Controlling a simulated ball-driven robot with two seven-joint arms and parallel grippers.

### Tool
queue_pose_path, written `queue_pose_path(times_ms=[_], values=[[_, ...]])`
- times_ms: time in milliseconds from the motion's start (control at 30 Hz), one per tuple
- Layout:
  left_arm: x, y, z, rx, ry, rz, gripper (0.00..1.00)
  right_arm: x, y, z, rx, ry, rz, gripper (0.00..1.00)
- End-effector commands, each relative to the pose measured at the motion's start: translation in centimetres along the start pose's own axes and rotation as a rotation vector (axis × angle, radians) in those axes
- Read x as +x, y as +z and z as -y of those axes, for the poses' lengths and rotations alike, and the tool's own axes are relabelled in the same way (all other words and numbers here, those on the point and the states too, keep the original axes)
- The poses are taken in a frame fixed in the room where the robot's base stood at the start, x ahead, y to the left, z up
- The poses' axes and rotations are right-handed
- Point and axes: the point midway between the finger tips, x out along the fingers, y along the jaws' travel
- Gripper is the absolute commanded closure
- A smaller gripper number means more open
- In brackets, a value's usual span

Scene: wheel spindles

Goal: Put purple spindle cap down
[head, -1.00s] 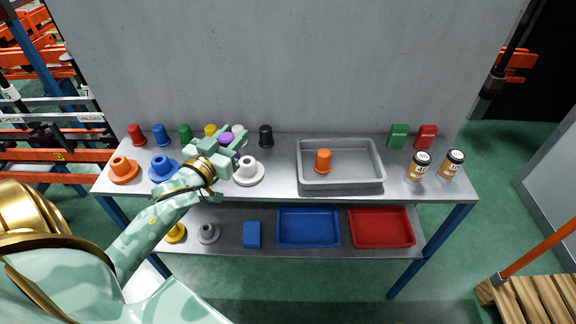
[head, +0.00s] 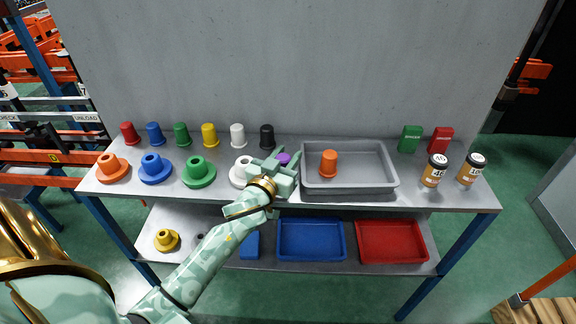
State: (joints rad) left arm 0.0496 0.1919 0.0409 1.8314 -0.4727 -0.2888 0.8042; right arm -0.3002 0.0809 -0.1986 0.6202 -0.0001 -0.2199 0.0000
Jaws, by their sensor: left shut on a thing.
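The purple spindle cap (head: 283,158) is held between the fingers of my left gripper (head: 281,161). Only its top shows; the fingers hide the rest. The gripper is shut on it, over the bench top just left of the grey tray (head: 392,182). I cannot tell whether the cap touches the bench. An orange cap (head: 328,162) stands in the tray. My right gripper is not in view.
Red, blue, green, yellow, white and black caps stand in a back row, the black one (head: 267,136) nearest. Orange, blue, green and white spindles (head: 238,174) stand in front. Two jars (head: 434,171) are at right. Blue (head: 311,255) and red bins (head: 390,256) sit below.

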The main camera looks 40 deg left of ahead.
Motion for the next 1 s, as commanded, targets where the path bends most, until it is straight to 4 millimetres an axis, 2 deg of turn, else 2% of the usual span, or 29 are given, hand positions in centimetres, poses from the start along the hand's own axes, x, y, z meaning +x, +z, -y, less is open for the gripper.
queue_pose_path(times_ms=[33,67,467,500,533,567,867,1000], values=[[0.0,1.4,0.0,0.000,0.000,0.005,0.89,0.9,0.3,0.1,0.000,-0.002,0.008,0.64],[0.0,1.6,0.0,0.000,0.000,0.004,0.89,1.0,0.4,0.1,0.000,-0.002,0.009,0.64],[0.0,1.7,0.0,-0.002,0.000,0.000,0.89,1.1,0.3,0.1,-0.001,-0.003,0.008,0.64],[0.0,1.6,0.0,-0.002,0.000,0.000,0.56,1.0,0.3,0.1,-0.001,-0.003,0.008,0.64],[0.0,1.6,0.0,-0.002,0.000,0.000,0.47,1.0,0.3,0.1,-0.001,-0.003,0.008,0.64],[0.0,1.6,0.0,-0.002,0.000,0.000,0.45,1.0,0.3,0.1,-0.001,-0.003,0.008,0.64],[0.0,1.2,0.0,-0.001,0.001,-0.002,0.45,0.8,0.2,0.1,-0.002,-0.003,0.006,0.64],[-1.8,1.3,0.0,-0.003,0.000,0.002,0.45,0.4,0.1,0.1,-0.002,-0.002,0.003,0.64]])
